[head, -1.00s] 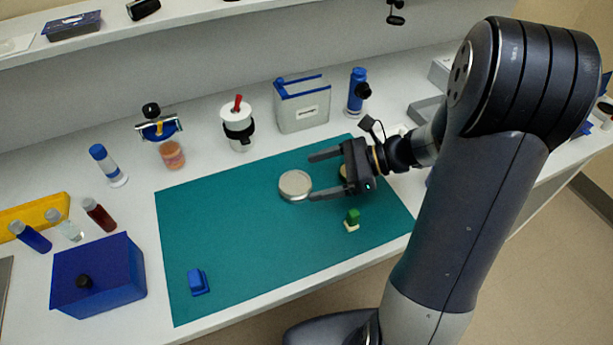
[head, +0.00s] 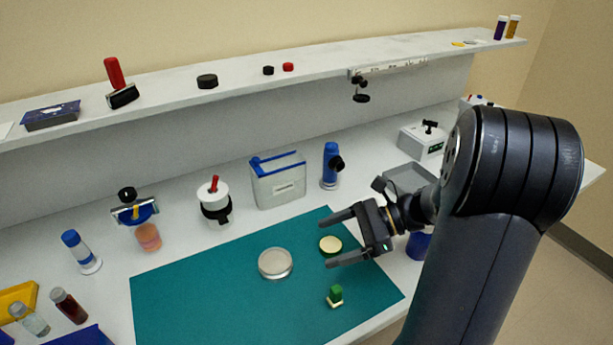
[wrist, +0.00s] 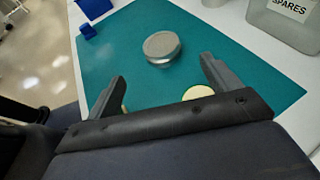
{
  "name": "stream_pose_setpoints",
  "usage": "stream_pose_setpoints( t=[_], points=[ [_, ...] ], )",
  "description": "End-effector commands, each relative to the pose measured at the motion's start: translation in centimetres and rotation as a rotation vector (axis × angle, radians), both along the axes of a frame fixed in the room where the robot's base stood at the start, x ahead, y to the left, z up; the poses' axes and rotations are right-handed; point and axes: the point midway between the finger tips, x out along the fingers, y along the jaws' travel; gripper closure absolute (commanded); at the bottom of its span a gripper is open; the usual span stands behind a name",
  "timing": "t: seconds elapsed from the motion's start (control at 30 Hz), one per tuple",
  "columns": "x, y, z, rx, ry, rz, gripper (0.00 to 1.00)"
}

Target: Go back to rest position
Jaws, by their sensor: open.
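My gripper (head: 343,238) is open and empty, held above the right part of the teal mat (head: 205,300). In the wrist view, my gripper (wrist: 160,80) has its two fingers wide apart. A round grey dish (head: 275,263) lies on the mat, left of the fingertips in the head view; it also shows in the wrist view (wrist: 161,46), ahead of the fingers. A pale yellow round piece (head: 330,244) lies on the mat close by the fingers in the picture. A small green block on a pale base (head: 335,295) lies on the mat below the gripper.
Behind the mat stand a grey bin with a blue rim (head: 278,182), a white jar with a black band (head: 214,203) and a blue device (head: 331,166). A long shelf (head: 230,85) runs above the bench. A blue cup (head: 418,245) stands beside my arm. The mat's left part is clear.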

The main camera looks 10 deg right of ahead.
Motion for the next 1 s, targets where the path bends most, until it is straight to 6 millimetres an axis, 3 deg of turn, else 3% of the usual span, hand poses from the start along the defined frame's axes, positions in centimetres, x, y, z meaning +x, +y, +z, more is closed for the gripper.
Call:
stream_pose_setpoints(
  t=[0.5, 0.7, 0.8, 1.0],
  points=[
    [0.9, 8.3, -3.5, 0.001, 0.002, 0.006, 0.16],
    [1.2, 10.7, -5.1, 0.0, 0.003, 0.001, 0.16],
    [1.2, 10.6, -3.1, 0.001, -0.003, 0.0, 0.16],
    [1.2, 10.5, -2.2, 0.0, -0.001, 0.0, 0.16]
  ],
)
